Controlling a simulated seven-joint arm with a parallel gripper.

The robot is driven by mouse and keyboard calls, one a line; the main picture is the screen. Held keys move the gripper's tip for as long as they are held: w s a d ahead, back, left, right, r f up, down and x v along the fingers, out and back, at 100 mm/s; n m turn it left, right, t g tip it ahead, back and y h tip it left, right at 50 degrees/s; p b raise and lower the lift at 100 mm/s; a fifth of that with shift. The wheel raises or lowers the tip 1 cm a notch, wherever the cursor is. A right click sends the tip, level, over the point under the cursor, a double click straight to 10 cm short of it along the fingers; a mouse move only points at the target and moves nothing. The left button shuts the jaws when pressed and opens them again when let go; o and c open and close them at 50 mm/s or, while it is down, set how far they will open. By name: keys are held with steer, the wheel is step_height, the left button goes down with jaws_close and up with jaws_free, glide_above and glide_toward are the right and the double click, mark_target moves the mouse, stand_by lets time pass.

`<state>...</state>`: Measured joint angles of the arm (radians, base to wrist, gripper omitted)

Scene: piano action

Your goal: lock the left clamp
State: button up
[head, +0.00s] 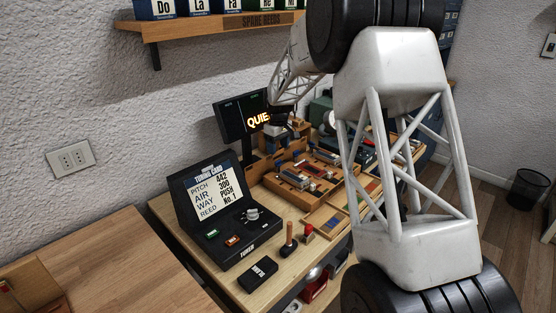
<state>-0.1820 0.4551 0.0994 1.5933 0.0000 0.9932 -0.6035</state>
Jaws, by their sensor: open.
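A wooden work fixture (276,187) lies on the bench in the middle of the head view. It bears small metal and blue parts (291,180), which look like clamp hardware. They are too small to tell which one is the left clamp or whether it is locked. My gripper (287,143) is small and dark at the end of my arm, above the back of the fixture. It is open. I cannot tell whether it touches anything there. My arm crosses the right side of the view and hides part of the bench.
A tuner case (229,238) with a raised text panel stands at the bench's left. A black display (232,117) stands behind. A wooden-handled tool (289,240) and a red-topped piece (308,232) stand in front of the fixture. A shelf (215,27) hangs above.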

steer(key=shift+f, duration=2.95)
steer(key=shift+c, duration=0.2)
steer(key=c, duration=0.9)
